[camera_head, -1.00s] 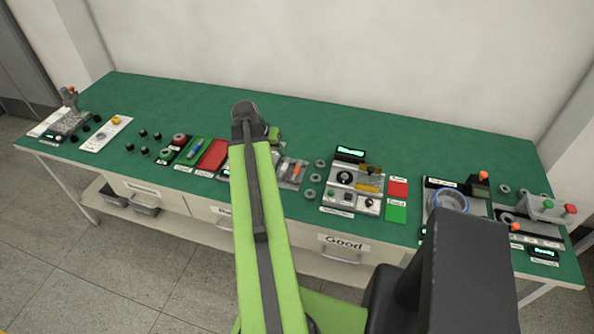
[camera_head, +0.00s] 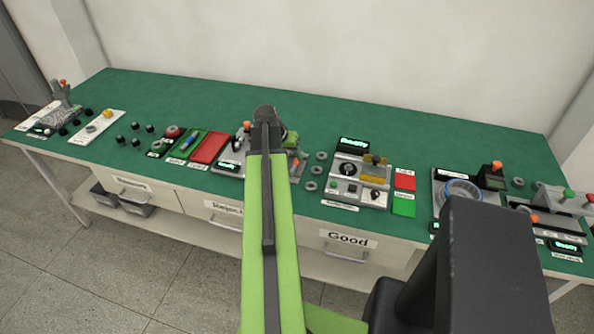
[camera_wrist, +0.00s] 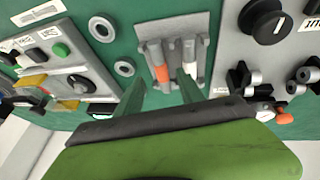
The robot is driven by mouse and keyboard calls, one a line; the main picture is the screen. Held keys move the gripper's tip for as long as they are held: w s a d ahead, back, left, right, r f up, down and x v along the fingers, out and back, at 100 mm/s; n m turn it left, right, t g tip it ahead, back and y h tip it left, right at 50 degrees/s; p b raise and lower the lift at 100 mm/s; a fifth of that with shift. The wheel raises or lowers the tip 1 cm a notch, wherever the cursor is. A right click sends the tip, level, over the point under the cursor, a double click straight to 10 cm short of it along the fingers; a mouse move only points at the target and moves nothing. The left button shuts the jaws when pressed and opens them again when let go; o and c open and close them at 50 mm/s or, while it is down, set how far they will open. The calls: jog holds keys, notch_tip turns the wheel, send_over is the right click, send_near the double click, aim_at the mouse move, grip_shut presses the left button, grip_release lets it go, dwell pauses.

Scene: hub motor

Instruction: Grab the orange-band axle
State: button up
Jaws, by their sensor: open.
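In the wrist view a grey rack (camera_wrist: 172,28) holds upright or slightly leaning axles side by side. The orange-band axle (camera_wrist: 158,60) is on the left of the rack, with strong orange colour along it. A paler axle (camera_wrist: 190,62) with a white part stands to its right. My gripper (camera_wrist: 160,92) is open and empty. Its two green fingers point toward the rack, one to each side of the orange-band axle, and appear apart from it. In the head view my arm hides most of the rack (camera_head: 302,172) and the gripper.
Grey rings (camera_wrist: 102,28) lie on the green table beside the rack. A control panel (camera_wrist: 68,75) with knobs and buttons is on the left of the wrist view. A grey fixture with a black knob (camera_wrist: 262,20) stands close on the right. The back of the table (camera_head: 400,125) is clear.

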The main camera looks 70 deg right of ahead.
aim_at(295, 163)
jog(key=b+x, duration=0.5)
jog(key=shift+w+d+f, duration=0.1)
jog(key=shift+f, duration=0.1)
jog(key=shift+r, duration=0.2)
grip_shut()
dwell(1.0)
